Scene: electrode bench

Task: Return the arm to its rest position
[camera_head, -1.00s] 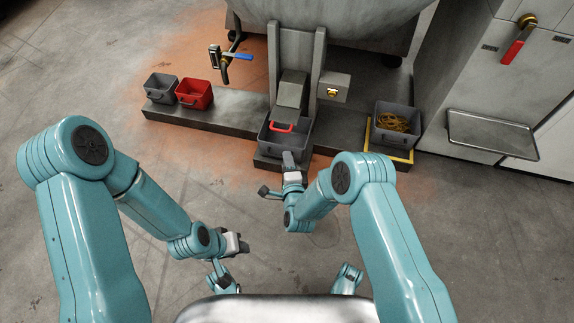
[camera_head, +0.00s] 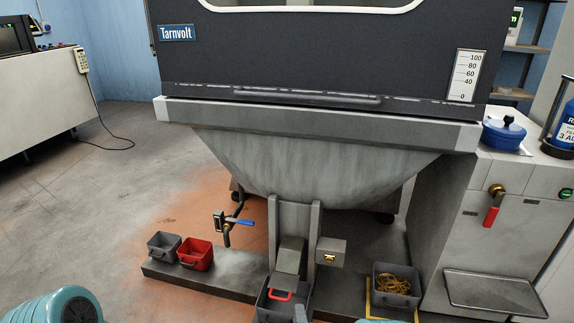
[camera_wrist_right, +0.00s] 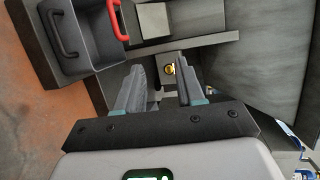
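The grey bin (camera_wrist_right: 85,45) stands at the upper left of that view, apart from the fingers. A teal part of my left arm (camera_head: 55,308) shows at the bottom left of the head view. My left gripper is out of the picture.
The large hopper (camera_head: 310,165) hangs over the low plinth (camera_head: 225,270). A red bin (camera_head: 195,254) and a small grey bin (camera_head: 163,246) stand at left.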

